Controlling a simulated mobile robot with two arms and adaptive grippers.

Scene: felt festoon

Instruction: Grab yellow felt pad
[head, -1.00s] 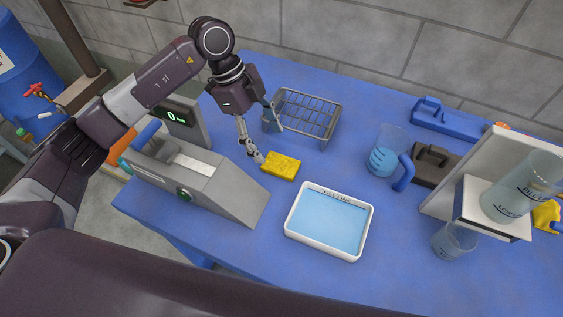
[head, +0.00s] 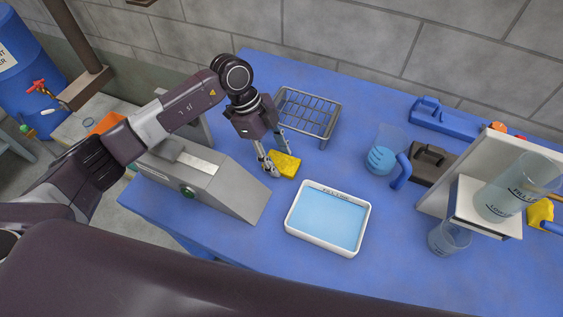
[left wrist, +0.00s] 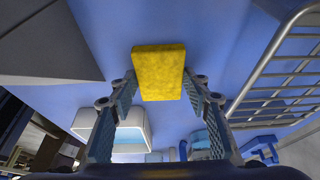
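The yellow felt pad (head: 286,164) lies flat on the blue table, between the wire rack and the white tray. My left gripper (head: 281,163) is open just above the pad, with one finger at the pad's left side and the other behind it. In the left wrist view the pad (left wrist: 160,72) shows ahead between the two spread fingers of the left gripper (left wrist: 158,88). I cannot tell whether the fingers touch it. My right gripper is not in view.
The white tray (head: 291,230) of blue liquid is in front of the pad. The wire rack (head: 309,112) stands behind it, and a grey sloped device (head: 225,183) is to the left. A beaker (head: 384,158) of blue liquid stands to the right. Table between tray and beaker is clear.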

